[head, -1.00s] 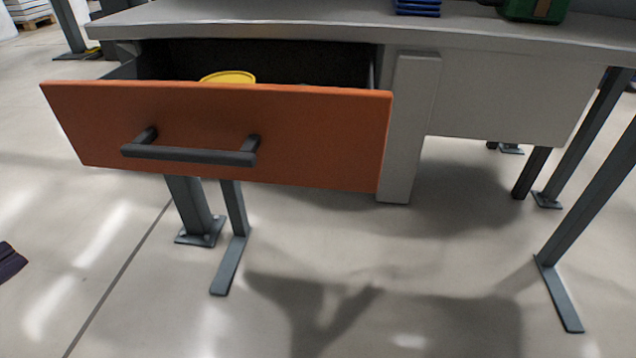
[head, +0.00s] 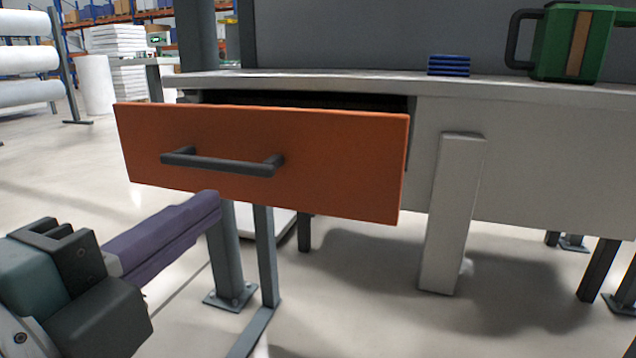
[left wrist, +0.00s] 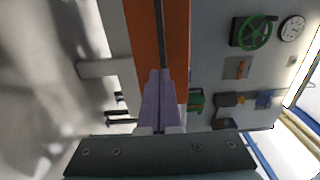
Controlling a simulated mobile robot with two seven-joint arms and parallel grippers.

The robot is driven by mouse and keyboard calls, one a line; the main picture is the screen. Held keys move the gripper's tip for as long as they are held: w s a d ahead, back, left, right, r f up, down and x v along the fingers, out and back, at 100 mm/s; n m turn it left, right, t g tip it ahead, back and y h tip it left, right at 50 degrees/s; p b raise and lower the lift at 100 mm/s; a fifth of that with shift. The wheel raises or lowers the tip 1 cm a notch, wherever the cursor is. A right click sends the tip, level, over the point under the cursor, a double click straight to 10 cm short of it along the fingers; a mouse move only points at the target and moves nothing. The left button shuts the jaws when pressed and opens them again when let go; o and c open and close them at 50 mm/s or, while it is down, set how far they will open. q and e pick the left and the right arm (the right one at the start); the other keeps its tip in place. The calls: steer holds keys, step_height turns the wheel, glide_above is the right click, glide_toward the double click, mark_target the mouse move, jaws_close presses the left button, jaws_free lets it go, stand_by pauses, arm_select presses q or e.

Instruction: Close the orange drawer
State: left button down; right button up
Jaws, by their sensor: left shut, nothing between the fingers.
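The orange drawer (head: 330,155) stands open under the grey table, its front pulled out from the table edge. Its dark bar handle (head: 222,164) is on the front face. My left gripper (head: 212,204) is shut and empty, its purple fingers pointing at the lower part of the drawer front, below the handle. In the left wrist view, the shut fingers (left wrist: 158,78) lie in front of the orange drawer (left wrist: 145,40); I cannot tell whether they touch it. The drawer's inside is mostly hidden. My right gripper is not in view.
The grey tabletop (head: 300,84) is above the drawer, with a stack of blue trays (head: 448,65) and a green canister (head: 570,45) on it. A grey post (head: 452,210) stands right of the drawer. Table legs (head: 265,255) are below; the floor at left is open.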

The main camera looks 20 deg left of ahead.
arm_select(q)
steer(key=w+b, duration=0.1)
steer(key=w, duration=0.5)
steer(key=shift+d, duration=0.1)
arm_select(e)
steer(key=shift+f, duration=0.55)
